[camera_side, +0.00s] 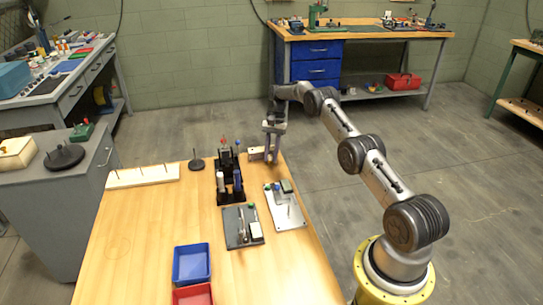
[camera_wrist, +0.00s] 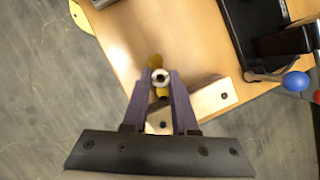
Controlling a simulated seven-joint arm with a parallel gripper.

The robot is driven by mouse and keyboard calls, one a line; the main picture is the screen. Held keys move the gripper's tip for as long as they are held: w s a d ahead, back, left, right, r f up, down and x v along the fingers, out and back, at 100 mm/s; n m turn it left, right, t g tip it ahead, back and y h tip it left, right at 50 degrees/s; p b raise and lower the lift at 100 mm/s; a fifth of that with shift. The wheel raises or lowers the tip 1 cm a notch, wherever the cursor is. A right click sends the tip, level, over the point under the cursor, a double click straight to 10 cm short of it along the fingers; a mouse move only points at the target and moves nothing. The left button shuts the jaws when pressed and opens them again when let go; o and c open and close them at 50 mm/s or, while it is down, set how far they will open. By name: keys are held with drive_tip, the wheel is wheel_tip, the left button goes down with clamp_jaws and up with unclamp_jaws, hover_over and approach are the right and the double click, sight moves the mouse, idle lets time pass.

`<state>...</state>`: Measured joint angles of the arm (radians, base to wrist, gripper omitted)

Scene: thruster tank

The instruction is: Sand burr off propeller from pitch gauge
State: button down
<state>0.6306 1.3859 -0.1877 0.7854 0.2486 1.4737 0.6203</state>
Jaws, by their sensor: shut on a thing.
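My gripper (camera_side: 271,146) is at the far right edge of the wooden table in the side view. In the wrist view its two dark fingers (camera_wrist: 161,82) are shut on a small round metal hub (camera_wrist: 160,76) with yellow parts (camera_wrist: 155,61) above and below it, which looks like the propeller. A pale block (camera_wrist: 213,98) lies beneath and beside the fingers; it also shows in the side view (camera_side: 257,155) and may be the pitch gauge. The fingers hide part of the block. I cannot tell whether the propeller touches it. No burr can be made out.
A black rack (camera_side: 222,190) with upright tools stands left of my gripper. Dark (camera_side: 234,240) and silver (camera_side: 293,215) fixture plates lie nearer. A pegged board (camera_side: 120,180), a round post stand (camera_side: 196,164) and blue (camera_side: 191,264) and red (camera_side: 193,296) bins share the table. The left middle is clear.

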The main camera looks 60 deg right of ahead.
drive_tip(key=shift+w, duration=0.2)
idle(0.4)
drive_tip(key=shift+w+a+r, duration=0.1)
drive_tip(key=shift+w+a, duration=0.3)
drive_tip(key=shift+a, duration=0.05)
drive_tip(key=shift+w+a, duration=0.1)
drive_tip(key=shift+w+a, duration=0.35)
drive_tip(key=shift+a, duration=0.1)
drive_tip(key=shift+w+a, duration=0.4)
drive_tip(key=shift+w, duration=0.05)
drive_tip(key=shift+s+d, duration=0.1)
drive_tip(key=shift+d, duration=0.05)
drive_tip(key=shift+s+d, duration=0.35)
drive_tip(key=shift+d, duration=0.1)
drive_tip(key=shift+s+d, duration=0.1)
drive_tip(key=shift+d, duration=0.05)
